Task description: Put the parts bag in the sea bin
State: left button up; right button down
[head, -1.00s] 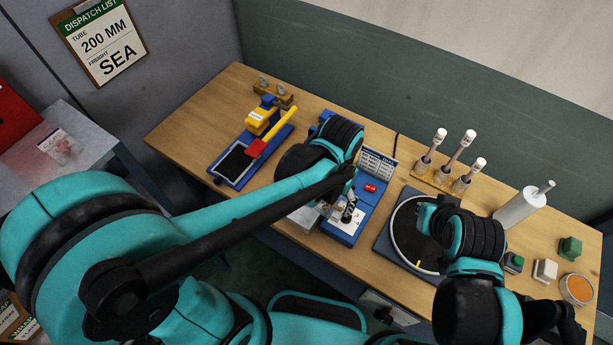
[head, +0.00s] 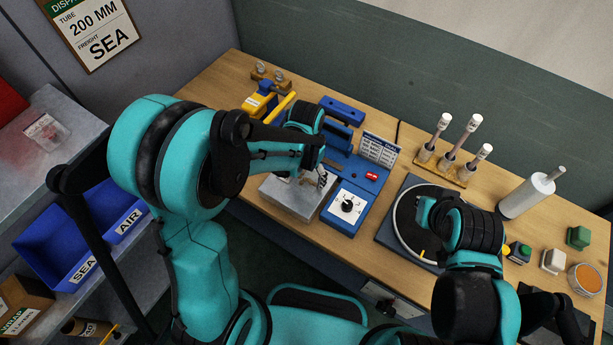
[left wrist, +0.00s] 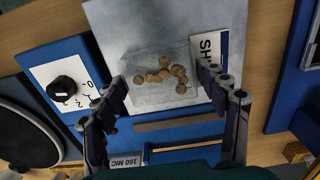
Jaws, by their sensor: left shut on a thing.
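My left gripper (head: 312,178) is over the metal plate beside the blue sealing machine. In the left wrist view its fingers (left wrist: 162,85) are on either side of the parts bag (left wrist: 160,72), a clear bag with several brown round parts. The gripper is shut on the bag, which shows against the grey metal plate; I cannot tell whether it is clear of the plate. In the head view the arm mostly hides the bag. The blue sea bin (head: 45,250), labelled SEA, stands on the lower shelf at the left.
The blue AIR bin (head: 120,212) is beside the sea bin. A grey upper shelf (head: 70,160) holds another clear bag (head: 46,132). The sealing machine (head: 350,205), a round turntable (head: 420,225) and a tube rack (head: 450,165) occupy the bench.

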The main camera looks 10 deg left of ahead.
pick_arm(q)
jog(key=shift+r, duration=0.1)
jog(key=shift+f, duration=0.25)
jog(key=o, duration=1.4)
jog(key=shift+r, duration=0.1)
